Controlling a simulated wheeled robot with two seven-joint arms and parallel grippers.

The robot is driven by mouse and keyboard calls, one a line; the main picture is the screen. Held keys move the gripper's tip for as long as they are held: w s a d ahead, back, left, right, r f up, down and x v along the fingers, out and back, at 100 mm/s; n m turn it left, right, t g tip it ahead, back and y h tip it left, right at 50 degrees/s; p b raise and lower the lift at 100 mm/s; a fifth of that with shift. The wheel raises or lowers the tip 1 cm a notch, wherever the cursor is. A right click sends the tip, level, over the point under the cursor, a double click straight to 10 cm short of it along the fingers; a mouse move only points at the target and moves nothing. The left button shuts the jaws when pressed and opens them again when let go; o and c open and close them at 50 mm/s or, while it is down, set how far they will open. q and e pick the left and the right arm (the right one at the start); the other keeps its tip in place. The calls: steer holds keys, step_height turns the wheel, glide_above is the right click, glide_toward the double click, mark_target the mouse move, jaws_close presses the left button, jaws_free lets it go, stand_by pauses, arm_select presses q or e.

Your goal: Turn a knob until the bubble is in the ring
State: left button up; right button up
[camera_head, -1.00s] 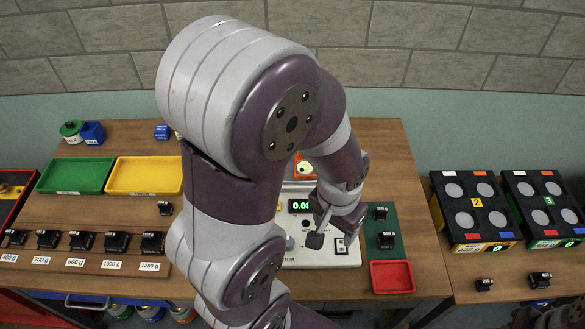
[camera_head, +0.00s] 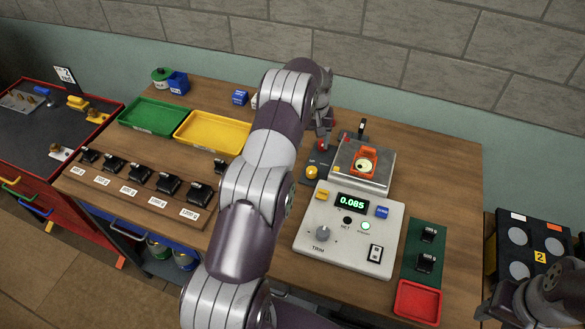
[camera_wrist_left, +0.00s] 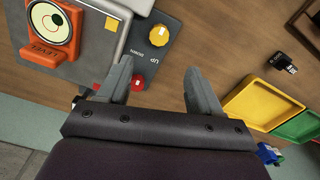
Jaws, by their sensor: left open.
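An orange level (camera_head: 364,162) with a round vial sits on the scale's metal plate (camera_head: 345,182). Beside the plate is a dark strip with a yellow-orange knob (camera_head: 312,172) and a red knob (camera_head: 322,146). The wrist view shows the yellow knob (camera_wrist_left: 160,34) near "UP" and "DOWN" lettering, and the red knob (camera_wrist_left: 138,83) between the fingers. My left gripper (camera_head: 326,122) is open and empty above the strip's far end.
The scale's front panel (camera_head: 300,245) has a TRIM knob (camera_head: 323,233) and a display reading 0.085. Green (camera_head: 150,117) and yellow (camera_head: 212,133) trays stand left, with several black weights in front. A red tray (camera_head: 418,302) is front right. My right arm shows at the lower right corner.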

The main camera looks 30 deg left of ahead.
arm_select(q)
steer(key=b, duration=0.4)
glide_above(312, 169)
steer(key=f, duration=0.5)
steer(key=shift+s+d, duration=0.1)
steer(key=shift+s, duration=0.25)
steer(key=f+p, duration=0.1)
steer(key=f, duration=0.3)
steer(key=f+p, duration=0.1)
steer(key=f, duration=0.1)
steer(key=shift+w+p, duration=0.3)
steer(key=shift+w, duration=0.1)
steer(key=shift+s+f, duration=0.25)
steer(key=shift+f, duration=0.3)
arm_select(e)
steer(key=shift+s+f, duration=0.2)
steer(key=shift+f, duration=0.9)
arm_select(q)
steer(key=shift+w+f, duration=0.1)
steer(key=c, duration=1.1)
steer(key=shift+o, duration=0.2)
arm_select(e)
steer(key=shift+w+f, duration=0.1)
steer(key=shift+f, duration=0.05)
